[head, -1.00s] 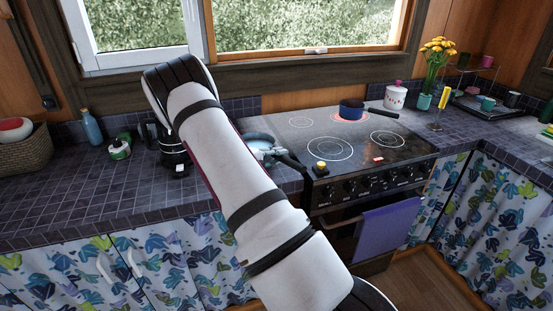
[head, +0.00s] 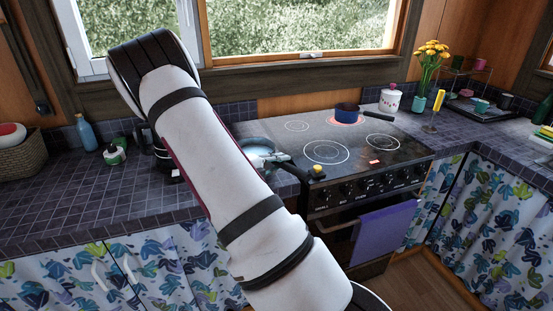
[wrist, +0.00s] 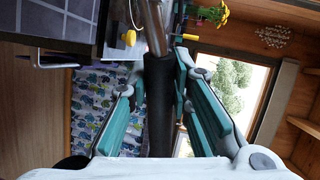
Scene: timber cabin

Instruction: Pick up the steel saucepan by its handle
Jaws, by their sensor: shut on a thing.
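The steel saucepan (head: 259,149) shows in the head view just left of the stove, partly hidden behind my arm. Its black handle (wrist: 158,105) runs lengthwise between the teal-padded fingers of my gripper (wrist: 160,88) in the wrist view. The gripper is shut on this handle. The steel neck (wrist: 153,28) of the handle leads out of the wrist view at the top, where the pan body is out of frame. I cannot tell whether the pan's base touches the counter.
A white canister (head: 390,99) and flower vase (head: 425,82) stand behind. The tiled counter (head: 80,200) is mostly clear at left.

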